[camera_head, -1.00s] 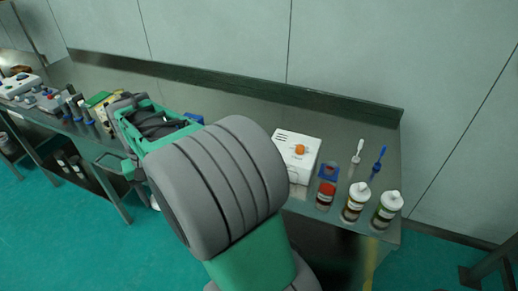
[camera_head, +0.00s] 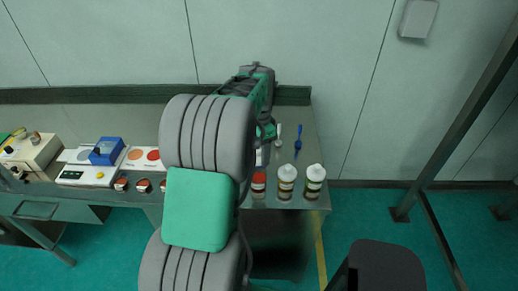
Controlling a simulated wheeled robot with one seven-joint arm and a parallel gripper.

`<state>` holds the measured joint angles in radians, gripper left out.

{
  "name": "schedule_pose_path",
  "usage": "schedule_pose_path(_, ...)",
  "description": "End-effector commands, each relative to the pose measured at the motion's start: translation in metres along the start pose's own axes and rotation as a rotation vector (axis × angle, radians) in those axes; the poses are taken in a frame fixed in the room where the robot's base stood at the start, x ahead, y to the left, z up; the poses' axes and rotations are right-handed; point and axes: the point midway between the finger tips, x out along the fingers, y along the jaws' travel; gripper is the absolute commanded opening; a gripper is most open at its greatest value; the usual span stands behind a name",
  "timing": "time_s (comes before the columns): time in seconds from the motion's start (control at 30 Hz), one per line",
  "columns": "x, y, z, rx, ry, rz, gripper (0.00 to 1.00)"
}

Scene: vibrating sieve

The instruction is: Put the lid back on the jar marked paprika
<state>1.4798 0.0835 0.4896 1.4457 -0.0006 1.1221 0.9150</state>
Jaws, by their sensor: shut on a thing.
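My arm rises through the middle of the view and bends over the bench. My gripper (camera_head: 266,128) is at its far end, above the bench near the back right, mostly hidden by my own arm. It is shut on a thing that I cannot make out. Small jars with reddish contents or tops stand at the bench's front edge, a left one (camera_head: 121,184) and a middle one (camera_head: 143,185) among them, left of my arm. Another red-brown jar (camera_head: 258,185) stands just right of my arm. No label is readable, so I cannot tell which jar is paprika. No loose lid is clearly visible.
Two white-capped bottles, left (camera_head: 286,183) and right (camera_head: 314,183), stand near the bench's right end. A white brush (camera_head: 278,136) and a blue brush (camera_head: 298,140) are behind them.

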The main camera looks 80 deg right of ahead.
Motion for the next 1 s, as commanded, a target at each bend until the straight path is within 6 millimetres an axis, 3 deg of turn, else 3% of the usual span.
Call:
schedule_pose_path(0.17, 0.009, 0.001, -0.002, 0.007, -0.001, 0.001, 0.23)
schedule_pose_path(0.63, 0.058, 0.001, -0.001, 0.003, -0.001, 0.001, 0.23)
schedule_pose_path(1.0, 0.064, 0.001, -0.001, 0.003, 0.0, 0.0, 0.23)
